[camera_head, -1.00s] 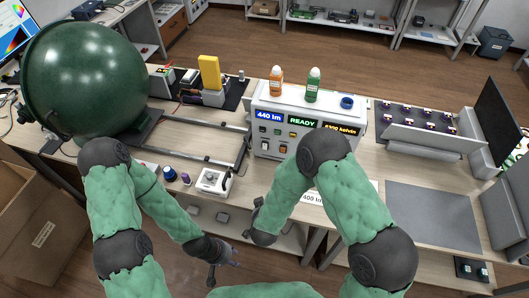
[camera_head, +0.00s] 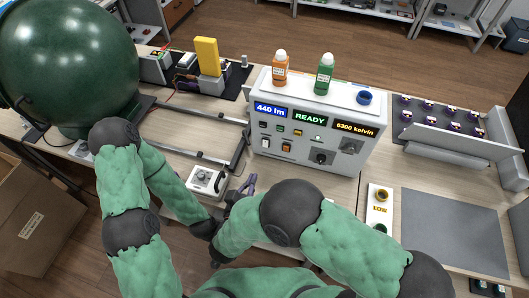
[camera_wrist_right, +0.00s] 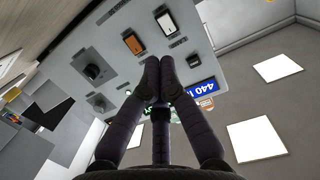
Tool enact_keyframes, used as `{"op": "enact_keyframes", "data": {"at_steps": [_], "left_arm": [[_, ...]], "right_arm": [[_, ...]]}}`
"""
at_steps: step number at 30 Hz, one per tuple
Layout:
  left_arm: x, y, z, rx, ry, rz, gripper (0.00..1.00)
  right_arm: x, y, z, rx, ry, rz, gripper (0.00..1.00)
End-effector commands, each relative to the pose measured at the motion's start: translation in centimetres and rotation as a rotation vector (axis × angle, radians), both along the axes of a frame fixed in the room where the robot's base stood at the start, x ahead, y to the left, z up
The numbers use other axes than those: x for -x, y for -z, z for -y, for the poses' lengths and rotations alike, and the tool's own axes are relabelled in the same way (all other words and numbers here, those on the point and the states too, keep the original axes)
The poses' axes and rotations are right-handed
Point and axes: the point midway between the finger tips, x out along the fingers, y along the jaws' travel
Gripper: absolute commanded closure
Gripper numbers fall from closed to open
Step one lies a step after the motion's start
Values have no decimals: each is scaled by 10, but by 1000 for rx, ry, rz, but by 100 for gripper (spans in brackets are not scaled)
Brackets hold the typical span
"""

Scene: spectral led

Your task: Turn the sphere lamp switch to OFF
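The white control box (camera_head: 340,112) stands on the bench with lit displays, a white rocker switch (camera_head: 265,143), an orange rocker switch (camera_head: 286,147) and a black knob (camera_head: 320,157). Labels are too small to read, so I cannot tell which is the sphere lamp switch. The right wrist view shows the white rocker (camera_wrist_right: 167,23), orange rocker (camera_wrist_right: 133,43) and black knob (camera_wrist_right: 93,73) beyond the fingertips. My right gripper (camera_head: 245,185) is below and left of the panel, its fingertips (camera_wrist_right: 158,67) together and empty. My left gripper (camera_head: 215,255) is low at the bench front, mostly hidden.
The large green sphere (camera_head: 68,62) stands at the left. A small white box with a dial (camera_head: 206,182) lies close to my right gripper.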

Motion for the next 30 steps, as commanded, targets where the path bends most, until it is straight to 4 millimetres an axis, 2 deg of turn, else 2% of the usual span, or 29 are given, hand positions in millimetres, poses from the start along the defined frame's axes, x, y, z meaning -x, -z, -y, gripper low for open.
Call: {"op": "enact_keyframes", "data": {"at_steps": [18, 24, 30], "left_arm": [[0, 37, 0, 0, 0, 0, 60], [0, 42, 0, 0, 0, 0, 60], [0, 43, 0, 0, 0, 0, 60]], "right_arm": [[-99, 19, 34, -2, 2, 0, 100], [-115, 21, 38, -1, 0, -1, 100], [-119, 20, 39, -1, -1, -2, 100]]}}
